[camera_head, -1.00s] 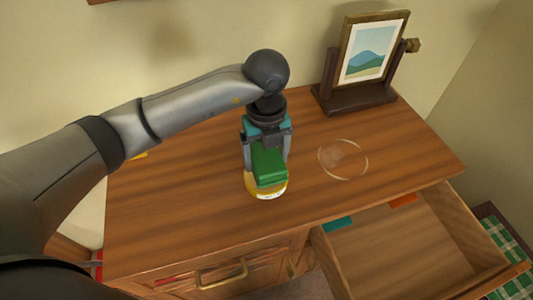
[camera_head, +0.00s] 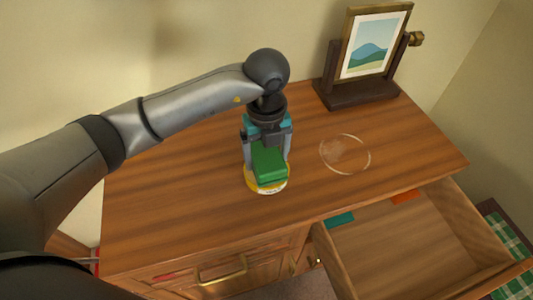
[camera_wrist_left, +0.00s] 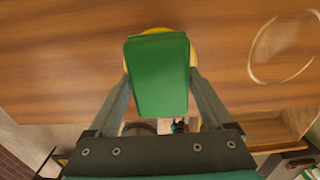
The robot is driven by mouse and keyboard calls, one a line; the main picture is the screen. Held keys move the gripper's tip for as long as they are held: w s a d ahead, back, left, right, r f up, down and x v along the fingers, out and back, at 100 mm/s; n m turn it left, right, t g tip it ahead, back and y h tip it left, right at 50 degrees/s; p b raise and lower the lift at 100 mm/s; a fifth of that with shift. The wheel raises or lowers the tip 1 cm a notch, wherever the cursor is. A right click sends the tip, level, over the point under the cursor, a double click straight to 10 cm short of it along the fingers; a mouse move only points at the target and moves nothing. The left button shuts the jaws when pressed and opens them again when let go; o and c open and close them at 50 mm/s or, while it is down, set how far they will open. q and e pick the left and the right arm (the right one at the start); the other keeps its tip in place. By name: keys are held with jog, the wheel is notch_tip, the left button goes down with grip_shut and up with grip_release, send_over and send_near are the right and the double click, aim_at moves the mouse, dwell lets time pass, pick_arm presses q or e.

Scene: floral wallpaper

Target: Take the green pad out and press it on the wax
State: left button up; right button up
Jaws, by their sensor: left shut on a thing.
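The green pad (camera_head: 268,164) is a block held between the fingers of my left gripper (camera_head: 267,155). The gripper is shut on it and points down at the dresser top. The pad also shows in the left wrist view (camera_wrist_left: 158,75). Directly beneath the pad is a round yellow tin with a pale label (camera_head: 266,188), taken to be the wax. Only its rim shows, and the pad covers the rest. The pad looks to be at the tin's top, but I cannot tell whether they touch. My right gripper is not in view.
A pale ring mark (camera_head: 345,153) lies on the dresser top (camera_head: 190,200) right of the tin. A framed picture on a dark stand (camera_head: 372,50) is at the back right. An open drawer (camera_head: 410,245) juts out at the front right, with teal (camera_head: 340,219) and orange (camera_head: 405,197) items inside.

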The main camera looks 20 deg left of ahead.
aim_at(267, 154)
pick_arm(q)
jog(key=shift+f+b, duration=0.35)
jog(key=shift+f, duration=0.15)
jog(key=shift+f, duration=0.1)
dwell(1.1)
notch_tip(267, 154, up, 7)
jog(key=p, duration=0.6)
dwell(0.9)
